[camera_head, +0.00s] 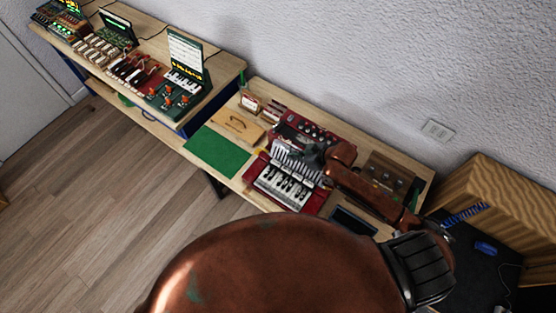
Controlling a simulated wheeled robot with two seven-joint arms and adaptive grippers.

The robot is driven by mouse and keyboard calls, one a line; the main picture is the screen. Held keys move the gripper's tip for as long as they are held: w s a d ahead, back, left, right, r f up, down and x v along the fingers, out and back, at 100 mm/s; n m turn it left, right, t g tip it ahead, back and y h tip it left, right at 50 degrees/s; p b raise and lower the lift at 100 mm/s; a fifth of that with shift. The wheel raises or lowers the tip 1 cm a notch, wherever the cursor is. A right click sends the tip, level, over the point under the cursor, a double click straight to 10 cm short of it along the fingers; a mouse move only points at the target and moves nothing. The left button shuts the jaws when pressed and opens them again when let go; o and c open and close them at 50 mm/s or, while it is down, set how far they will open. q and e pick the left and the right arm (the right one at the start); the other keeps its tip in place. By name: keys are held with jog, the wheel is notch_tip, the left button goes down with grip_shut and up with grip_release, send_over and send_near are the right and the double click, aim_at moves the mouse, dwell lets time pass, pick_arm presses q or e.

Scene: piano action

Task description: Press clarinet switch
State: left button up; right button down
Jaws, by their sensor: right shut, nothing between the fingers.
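A red accordion (262,190) lies on the wooden table, with its black and white keys facing the front and grey bellows behind them. The clarinet switch cannot be told apart at this size. My right arm reaches in from the lower right, and my right gripper (309,158) is over the accordion's right part, near the bellows and the keyboard's back edge. It is shut and holds nothing. Whether it touches the accordion cannot be told. The gripper and arm hide part of the accordion's right side. My left gripper is not in view.
A green mat (217,151) and a wooden box (238,125) lie left of the accordion. A brown case (392,174) is behind my arm at the right. Several small keyboards and devices stand on the far left table. A textured wall runs behind.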

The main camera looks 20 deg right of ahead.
aim_at(274, 161)
jog(key=p+x, duration=0.1)
jog(key=x, duration=0.8)
jog(key=shift+w+a+f, duration=0.1)
jog(key=shift+w+a, duration=0.05)
jog(key=shift+a, duration=0.05)
notch_tip(274, 161, down, 2)
jog(key=shift+f, duration=0.2)
jog(key=shift+d+f+p, duration=0.1)
jog(key=shift+f+p, duration=0.2)
jog(key=shift+f, duration=0.5)
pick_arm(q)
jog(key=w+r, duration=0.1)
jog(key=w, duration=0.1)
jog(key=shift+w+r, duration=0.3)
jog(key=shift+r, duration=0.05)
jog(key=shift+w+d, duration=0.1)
pick_arm(e)
jog(key=shift+f, duration=0.1)
